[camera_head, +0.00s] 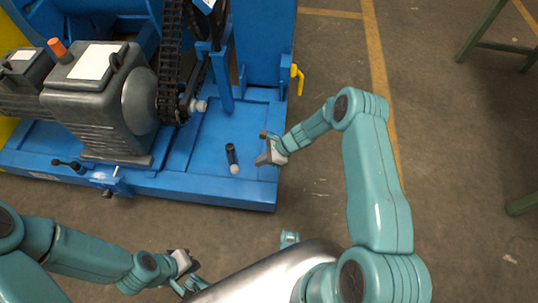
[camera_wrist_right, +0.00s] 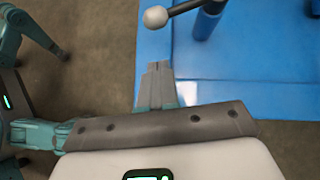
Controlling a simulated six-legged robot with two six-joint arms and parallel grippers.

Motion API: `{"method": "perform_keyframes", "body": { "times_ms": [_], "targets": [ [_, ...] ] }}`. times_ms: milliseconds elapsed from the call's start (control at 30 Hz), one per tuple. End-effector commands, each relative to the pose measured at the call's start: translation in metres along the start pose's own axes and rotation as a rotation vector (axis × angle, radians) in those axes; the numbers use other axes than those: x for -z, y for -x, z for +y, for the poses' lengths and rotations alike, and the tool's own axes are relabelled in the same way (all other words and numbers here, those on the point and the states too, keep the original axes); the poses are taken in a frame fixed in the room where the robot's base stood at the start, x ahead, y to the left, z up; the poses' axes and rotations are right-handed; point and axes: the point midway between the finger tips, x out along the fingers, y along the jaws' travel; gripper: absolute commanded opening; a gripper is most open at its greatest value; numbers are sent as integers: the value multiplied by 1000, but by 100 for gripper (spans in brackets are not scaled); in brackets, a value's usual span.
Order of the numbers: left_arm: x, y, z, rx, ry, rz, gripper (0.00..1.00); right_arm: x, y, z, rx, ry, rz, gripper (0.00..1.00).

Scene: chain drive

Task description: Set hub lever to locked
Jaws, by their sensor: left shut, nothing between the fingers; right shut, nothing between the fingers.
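A short black lever with a white ball knob (camera_head: 235,169) stands on the blue base plate in the head view. The white ball (camera_wrist_right: 155,17) and its dark rod also show at the top of the right wrist view. I cannot tell for sure that this is the hub lever; no locked mark is readable. My right gripper (camera_head: 264,158) is just right of the lever, apart from it. Its fingers (camera_wrist_right: 158,72) are closed and empty, below the ball in the wrist view. My left gripper (camera_head: 184,288) is low in the head view, away from the machine, shut and empty.
A grey motor (camera_head: 95,115) and a black chain (camera_head: 171,60) are left of the lever. Another pale knob (camera_head: 200,105) is beside the chain. A yellow handle (camera_head: 297,80) is on the frame's right side. The floor (camera_head: 460,150) at right is mostly clear.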

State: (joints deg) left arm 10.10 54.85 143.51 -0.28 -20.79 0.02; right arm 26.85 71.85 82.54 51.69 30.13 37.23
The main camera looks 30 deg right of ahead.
Motion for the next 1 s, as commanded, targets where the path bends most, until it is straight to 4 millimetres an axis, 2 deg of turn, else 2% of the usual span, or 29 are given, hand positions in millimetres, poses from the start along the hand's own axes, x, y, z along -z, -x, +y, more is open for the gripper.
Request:
{"method": "perform_keyframes", "body": {
  "times_ms": [33, 100, 300, 1000],
  "targets": [
    [0, -7, -2, 0, 0, 0, 0, 2, -15, 1, -3, 2, -1, 0],
    [0, -11, -4, 0, 0, 0, 0, 2, -29, 1, -3, 1, -1, 0],
    [0, -16, -6, 0, 0, 0, 0, -16, -51, -1, 0, 2, -1, 0],
    [0, -19, -7, 0, 0, 0, 0, -29, -63, -3, 2, -2, -2, 0]
  ]
}}
